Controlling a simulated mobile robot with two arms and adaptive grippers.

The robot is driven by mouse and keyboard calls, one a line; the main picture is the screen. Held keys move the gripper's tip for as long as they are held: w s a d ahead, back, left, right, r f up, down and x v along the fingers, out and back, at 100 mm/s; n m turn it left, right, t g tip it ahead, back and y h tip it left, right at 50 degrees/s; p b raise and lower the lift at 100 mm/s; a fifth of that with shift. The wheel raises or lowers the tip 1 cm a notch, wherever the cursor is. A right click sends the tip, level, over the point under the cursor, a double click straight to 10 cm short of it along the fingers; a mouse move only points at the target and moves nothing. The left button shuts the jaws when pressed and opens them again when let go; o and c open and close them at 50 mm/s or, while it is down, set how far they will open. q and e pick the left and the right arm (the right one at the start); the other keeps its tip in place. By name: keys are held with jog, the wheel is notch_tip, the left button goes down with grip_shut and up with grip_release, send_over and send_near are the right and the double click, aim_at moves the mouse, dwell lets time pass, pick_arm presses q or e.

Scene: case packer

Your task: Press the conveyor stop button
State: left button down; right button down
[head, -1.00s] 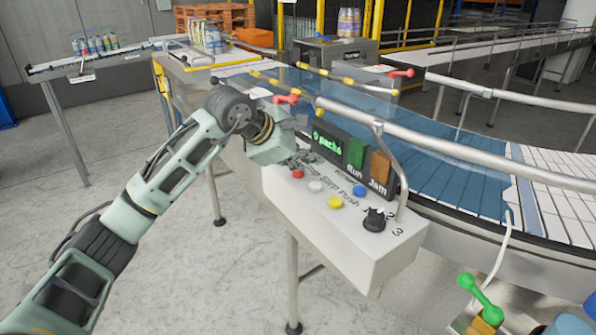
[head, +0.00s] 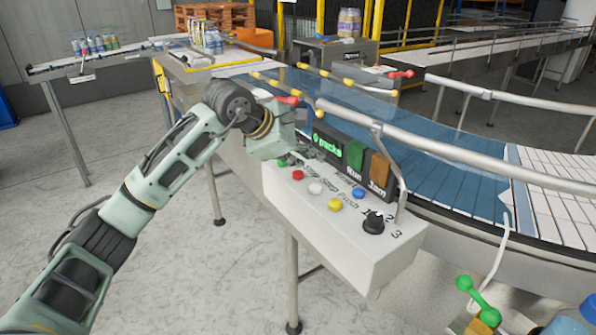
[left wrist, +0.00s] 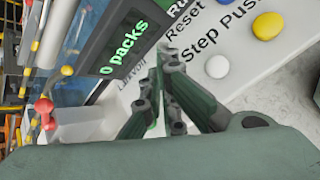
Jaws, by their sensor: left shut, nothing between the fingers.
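The white control box (head: 340,245) stands at the conveyor's near edge. Its front row has a green button (head: 281,163), a red button (head: 298,175), a white button (head: 316,188) and a yellow button (head: 335,204), with printed labels behind them. My left gripper (head: 314,154) is shut and empty, above the box behind the red button and near the display, apart from the red button. In the left wrist view its closed fingers (left wrist: 166,62) point towards the "Reset" lettering; the white button (left wrist: 217,67) and yellow button (left wrist: 268,25) show, while red and green are hidden.
A blue button (head: 358,192), a black knob (head: 373,222) and a display (head: 327,144) reading "0 packs" share the box. Run and Jam lamps (head: 379,172) stand beside the display. A guide rail (head: 450,150) and the blue conveyor (head: 440,160) lie behind.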

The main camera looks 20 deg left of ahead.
pick_arm(q)
notch_tip(320, 180, up, 5)
jog(key=p, duration=0.3)
dwell(0.6)
